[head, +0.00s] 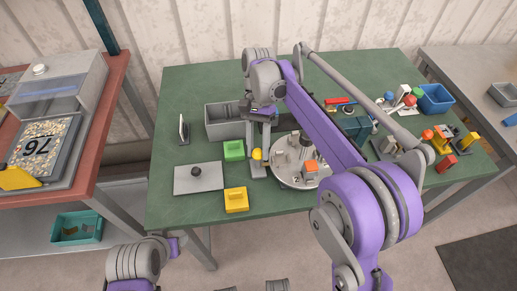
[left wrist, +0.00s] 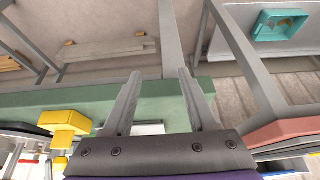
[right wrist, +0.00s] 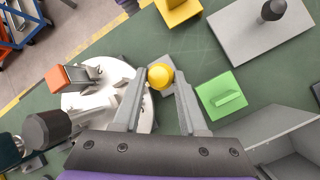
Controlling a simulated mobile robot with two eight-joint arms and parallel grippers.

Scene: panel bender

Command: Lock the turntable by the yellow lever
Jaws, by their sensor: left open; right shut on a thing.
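The round grey turntable (head: 290,174) lies on the green table, with fixtures and an orange block (head: 310,167) on it. The yellow lever knob (head: 257,154) is at its left edge. In the right wrist view the yellow knob (right wrist: 160,76) sits between the fingertips of my right gripper (right wrist: 160,85), which is shut on it. The turntable (right wrist: 85,105) shows to the left there. The lever's arm is mostly hidden. My left gripper (left wrist: 152,85) is open and empty, away from the turntable near the table's front edge.
A green block (head: 234,150), a yellow block (head: 236,199) and a grey plate with a black knob (head: 198,181) lie left of the turntable. A grey bin (head: 224,122) stands behind. Several tools and coloured parts crowd the right side.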

